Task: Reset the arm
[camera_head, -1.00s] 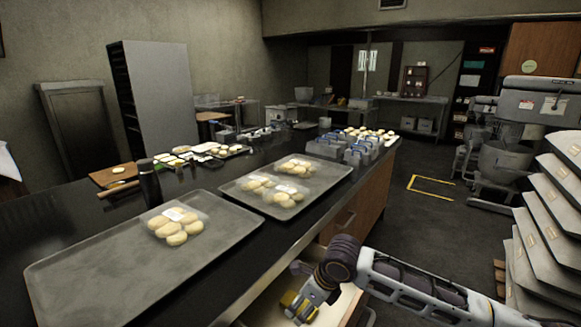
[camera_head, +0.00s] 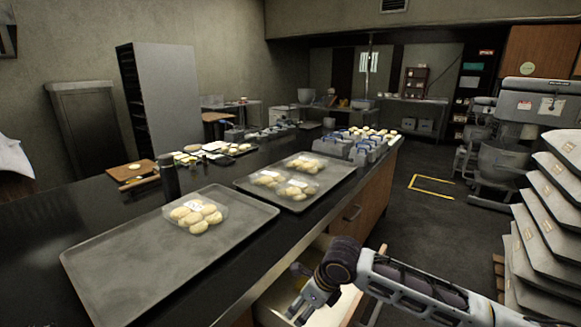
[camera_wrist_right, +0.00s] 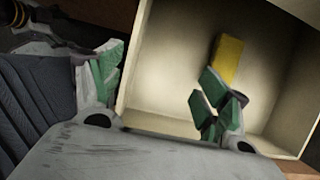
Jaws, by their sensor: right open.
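My right arm comes in from the lower right of the head view. Its gripper (camera_head: 305,304) points down over an open drawer (camera_head: 270,303) in the counter's front. In the right wrist view the gripper (camera_wrist_right: 162,90) is open, with its two green-padded fingers well apart. A yellow block (camera_wrist_right: 229,60) lies in the cream-coloured drawer (camera_wrist_right: 170,45), behind the right-hand finger, which partly hides it. Nothing shows between the fingers. My left gripper is not in view.
The dark counter (camera_head: 225,300) holds a near tray (camera_head: 130,260) and a second tray (camera_head: 330,190), both with packed buns. A dark bottle (camera_head: 170,176) stands behind. The floor (camera_head: 440,225) between is clear.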

